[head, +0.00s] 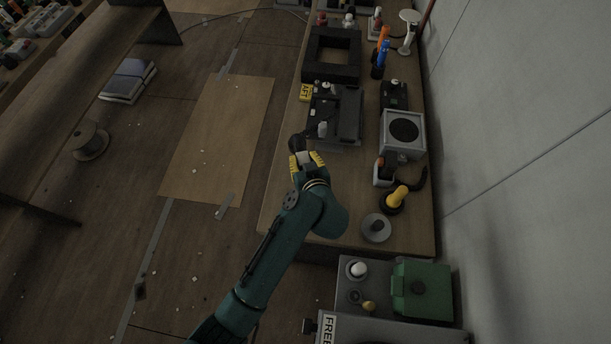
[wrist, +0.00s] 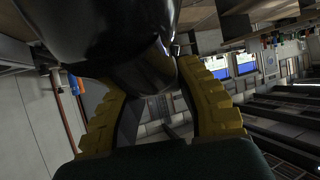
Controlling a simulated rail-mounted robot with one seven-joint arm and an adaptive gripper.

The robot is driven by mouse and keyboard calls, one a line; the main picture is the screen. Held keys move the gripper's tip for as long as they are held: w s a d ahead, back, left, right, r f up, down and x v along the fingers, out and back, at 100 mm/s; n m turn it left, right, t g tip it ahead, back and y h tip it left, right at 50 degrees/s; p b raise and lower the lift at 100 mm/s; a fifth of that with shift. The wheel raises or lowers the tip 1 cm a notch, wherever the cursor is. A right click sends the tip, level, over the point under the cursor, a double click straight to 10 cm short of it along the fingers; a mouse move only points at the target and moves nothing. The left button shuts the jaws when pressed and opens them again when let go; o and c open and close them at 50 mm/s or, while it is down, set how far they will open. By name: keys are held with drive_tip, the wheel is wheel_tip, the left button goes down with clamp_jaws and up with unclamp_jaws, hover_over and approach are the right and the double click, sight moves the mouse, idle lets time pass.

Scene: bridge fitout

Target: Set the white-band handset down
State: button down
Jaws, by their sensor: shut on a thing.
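My gripper (head: 307,160) is over the bench's left part, with its yellow fingers shut on a dark handset (head: 297,143). A pale patch shows between the fingers, perhaps its white band. In the wrist view the handset (wrist: 110,35) is a large glossy black shape across the top, between the yellow fingers (wrist: 160,110); no white band can be made out there. Just beyond my gripper is a black cradle-like unit (head: 348,116) with a small pale piece at its left. I cannot tell whether the handset touches the bench or the unit.
The wooden bench (head: 285,205) also holds a black square frame (head: 331,55), a grey speaker-like box (head: 402,132), a yellow-topped knob (head: 395,198), a grey disc (head: 376,228) and a yellow tag (head: 306,92). A grey wall (head: 520,130) bounds the right. A green box (head: 421,288) stands nearer.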

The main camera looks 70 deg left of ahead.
wheel_tip(320, 180, down, 10)
drive_tip(key=shift+d+r+b, duration=0.1)
drive_tip(key=shift+r+b, duration=0.05)
drive_tip(key=shift+b, duration=0.55)
drive_tip(key=c, duration=0.8)
unclamp_jaws()
drive_tip(key=shift+c, duration=0.2)
drive_tip(key=shift+r, duration=0.2)
drive_tip(key=p+v, duration=0.1)
drive_tip(key=v, duration=1.1)
